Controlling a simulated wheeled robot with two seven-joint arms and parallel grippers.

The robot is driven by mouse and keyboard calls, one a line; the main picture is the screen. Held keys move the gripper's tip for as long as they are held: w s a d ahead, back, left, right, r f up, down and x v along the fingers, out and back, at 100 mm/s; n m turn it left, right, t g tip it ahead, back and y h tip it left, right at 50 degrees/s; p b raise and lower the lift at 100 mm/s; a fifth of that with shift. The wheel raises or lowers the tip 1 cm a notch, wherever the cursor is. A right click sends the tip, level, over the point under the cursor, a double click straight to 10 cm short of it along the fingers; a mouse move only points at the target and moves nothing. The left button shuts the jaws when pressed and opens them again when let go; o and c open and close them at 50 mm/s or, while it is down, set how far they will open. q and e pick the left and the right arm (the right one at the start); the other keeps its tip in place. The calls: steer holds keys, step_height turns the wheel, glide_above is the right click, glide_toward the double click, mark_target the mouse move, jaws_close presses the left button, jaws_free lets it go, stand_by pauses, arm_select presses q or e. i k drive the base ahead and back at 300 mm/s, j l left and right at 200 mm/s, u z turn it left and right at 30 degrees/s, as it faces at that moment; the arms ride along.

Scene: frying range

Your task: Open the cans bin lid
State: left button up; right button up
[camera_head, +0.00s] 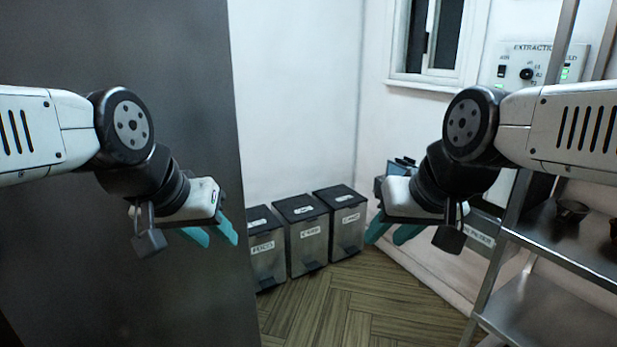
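Three grey bins with black lids stand in a row on the floor by the back wall: a left bin (266,260), a middle bin (308,247) and a right bin (347,232). All their lids look shut. Each has white labels on its lid and front, too small to read surely, so I cannot tell which is the cans bin. My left gripper (212,236) is open and empty, in front of the dark panel and left of the bins. My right gripper (392,235) is open and empty, right of the bins. Neither touches a bin.
A tall dark panel (120,280) fills the left side beside the left bin. A metal shelf rack (560,245) with a small dark bowl (571,211) stands at the right. A control panel (540,65) is on the wall. The wooden floor (350,305) before the bins is clear.

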mark_target(339, 197)
steer(key=i+j+z, duration=0.2)
steer(key=i, duration=0.25)
steer(key=i+j+z, duration=0.15)
steer(key=i, duration=0.3)
steer(key=i+j+z, duration=0.2)
steer(key=i, duration=0.2)
steer(key=i+l+u, duration=0.35)
steer(key=i+l, duration=0.45)
steer(key=i, duration=0.4)
steer(key=i+l+u, duration=0.4)
steer(key=i+l, duration=0.7)
